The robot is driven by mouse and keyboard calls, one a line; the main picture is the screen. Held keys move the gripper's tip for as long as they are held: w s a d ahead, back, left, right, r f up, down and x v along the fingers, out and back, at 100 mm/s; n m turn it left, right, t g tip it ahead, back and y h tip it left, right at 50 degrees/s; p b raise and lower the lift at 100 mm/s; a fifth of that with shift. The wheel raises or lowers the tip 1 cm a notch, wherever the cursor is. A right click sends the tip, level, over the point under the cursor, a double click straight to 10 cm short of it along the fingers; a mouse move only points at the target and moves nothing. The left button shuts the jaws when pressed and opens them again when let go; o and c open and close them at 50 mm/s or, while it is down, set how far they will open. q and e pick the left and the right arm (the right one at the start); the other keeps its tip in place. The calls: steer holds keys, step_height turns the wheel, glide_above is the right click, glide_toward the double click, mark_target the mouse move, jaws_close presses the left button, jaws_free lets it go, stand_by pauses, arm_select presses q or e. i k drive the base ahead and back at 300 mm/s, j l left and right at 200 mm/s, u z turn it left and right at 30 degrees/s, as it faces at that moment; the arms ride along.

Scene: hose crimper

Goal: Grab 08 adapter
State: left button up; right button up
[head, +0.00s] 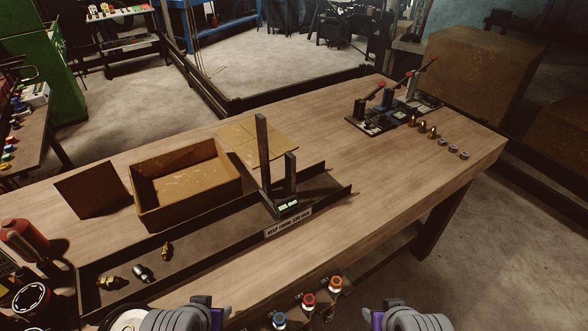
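Several loose metal fittings are in view; no size mark is readable, so I cannot tell which is the 08 adapter. In the dark tray (215,237) lie a brass fitting (110,282), a silver fitting (142,273) and a smaller brass fitting (166,250). At the far right of the bench stands a row of brass fittings (423,128) and grey ring-like pieces (453,148). My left gripper (222,315) and my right gripper (372,318) are at the bottom edge, mostly cut off, in front of the bench. Their fingers do not show clearly.
An open cardboard box (190,200) stands behind the tray. A dark upright stand (264,160) rises at the tray's right part. Red-handled tools (375,112) stand at the back right. Colored knobs (308,299) lie below the front edge. The bench middle right (390,185) is clear.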

mark_target(113, 281)
steer(key=u, duration=1.8)
steer(key=i+j+u, duration=0.2)
steer(key=j, duration=0.2)
steer(key=i+j+u, duration=0.2)
steer(key=i+j, duration=0.1)
steer(key=j, duration=0.05)
